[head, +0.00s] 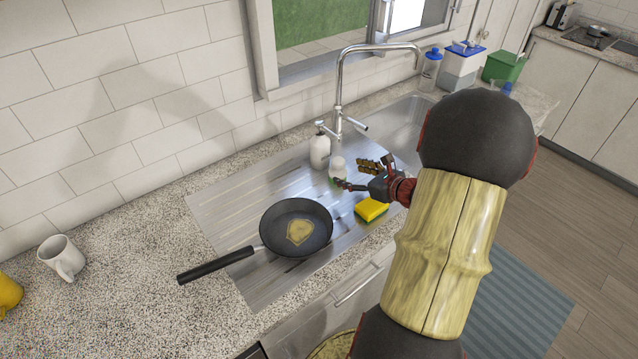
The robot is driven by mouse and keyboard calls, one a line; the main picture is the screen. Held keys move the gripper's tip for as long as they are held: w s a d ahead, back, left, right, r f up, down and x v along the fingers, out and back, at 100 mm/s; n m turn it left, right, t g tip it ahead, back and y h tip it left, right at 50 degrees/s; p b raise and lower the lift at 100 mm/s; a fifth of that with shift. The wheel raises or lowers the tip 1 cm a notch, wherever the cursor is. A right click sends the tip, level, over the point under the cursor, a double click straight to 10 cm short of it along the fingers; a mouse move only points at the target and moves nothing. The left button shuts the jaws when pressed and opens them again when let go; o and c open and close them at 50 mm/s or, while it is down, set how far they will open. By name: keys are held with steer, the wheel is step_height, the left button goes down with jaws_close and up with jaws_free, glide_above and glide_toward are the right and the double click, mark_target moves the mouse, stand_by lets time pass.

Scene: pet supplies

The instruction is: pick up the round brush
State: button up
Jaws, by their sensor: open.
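A small round white object (337,166), which looks like the round brush, stands on the steel drainboard beside the white soap bottle. Its lower part is partly hidden and too small to make out clearly. My gripper (348,174) is open, its fingers pointing left toward this object. The object is at or just beyond the fingertips; I cannot tell whether it lies between them or whether they touch it. Nothing is clearly held.
A white soap bottle (319,151) stands left of the brush, and the tap (339,95) rises behind. A yellow-green sponge (371,209) lies below my gripper. A black frying pan (284,236) sits on the drainboard (222,207). A white mug (63,257) stands far left.

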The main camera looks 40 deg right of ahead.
mark_target(343, 169)
steer(key=shift+s+d+f+m+h, duration=0.25)
steer(key=shift+d+f+m+h, duration=0.05)
steer(key=shift+d+f+m, duration=0.1)
steer(key=shift+w+d+f, duration=0.1)
steer(key=shift+w+f, duration=0.05)
steer(key=shift+w, duration=0.05)
steer(key=b+x, duration=0.1)
steer(key=x, duration=0.1)
steer(key=b+x, duration=0.1)
steer(key=x, duration=0.1)
steer(key=b+x, duration=0.1)
steer(key=x, duration=0.2)
steer(key=shift+w+a+r, duration=0.15)
steer(key=shift+a+r, duration=0.1)
steer(key=shift+r, duration=0.1)
steer(key=shift+w, duration=0.15)
steer(key=shift+c, duration=0.8)
steer(key=c, duration=1.1)
steer(key=shift+c, duration=0.3)
